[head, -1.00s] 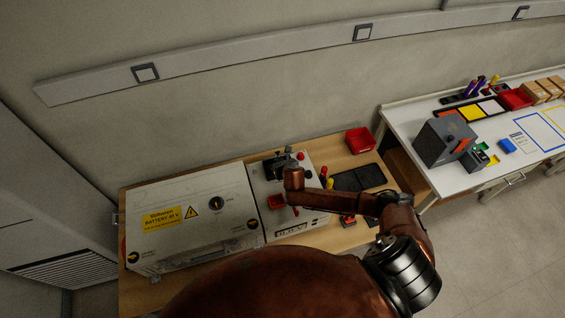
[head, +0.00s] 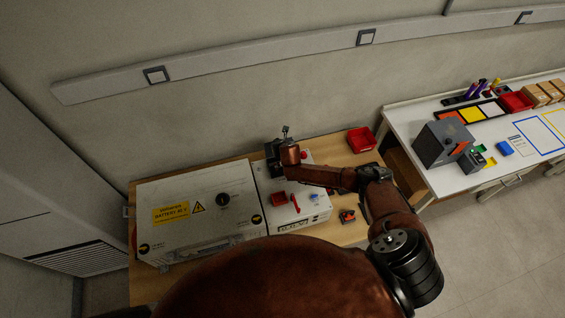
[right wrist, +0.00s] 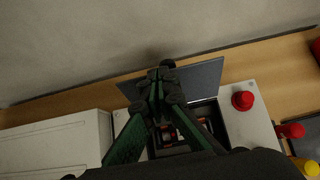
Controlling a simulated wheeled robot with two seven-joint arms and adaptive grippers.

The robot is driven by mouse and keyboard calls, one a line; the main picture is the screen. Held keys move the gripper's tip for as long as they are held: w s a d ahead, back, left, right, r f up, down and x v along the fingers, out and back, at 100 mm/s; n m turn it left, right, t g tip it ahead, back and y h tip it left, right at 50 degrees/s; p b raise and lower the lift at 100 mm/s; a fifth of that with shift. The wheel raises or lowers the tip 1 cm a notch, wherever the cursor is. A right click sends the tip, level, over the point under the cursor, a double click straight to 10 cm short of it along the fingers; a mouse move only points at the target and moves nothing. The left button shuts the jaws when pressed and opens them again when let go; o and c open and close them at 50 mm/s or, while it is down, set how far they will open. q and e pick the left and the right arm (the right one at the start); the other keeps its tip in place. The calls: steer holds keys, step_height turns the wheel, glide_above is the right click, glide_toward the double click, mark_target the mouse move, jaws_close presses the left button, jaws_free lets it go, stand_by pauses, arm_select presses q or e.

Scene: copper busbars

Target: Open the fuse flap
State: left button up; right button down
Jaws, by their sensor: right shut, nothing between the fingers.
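The fuse flap (right wrist: 208,78) is a flat grey panel in the right wrist view. It stands raised at the far side of a dark recess (right wrist: 212,113) in the pale box, with copper-coloured parts inside. My right gripper (right wrist: 161,72) is shut and empty. Its fingers reach over the recess, and its tips overlap the flap in the picture; whether they touch it I cannot tell. In the head view the right gripper is mostly hidden by my wrist, above the back of the control box (head: 318,212). My left gripper is not in view.
A red button (right wrist: 243,101) stands right of the recess. The battery box (head: 180,232) adjoins the control box on the left. A red bin (head: 361,138) stands at the back right of the wooden bench. The wall is close behind.

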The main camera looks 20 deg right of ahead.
steer(key=shift+w+d, duration=0.15)
steer(key=shift+w, duration=0.7)
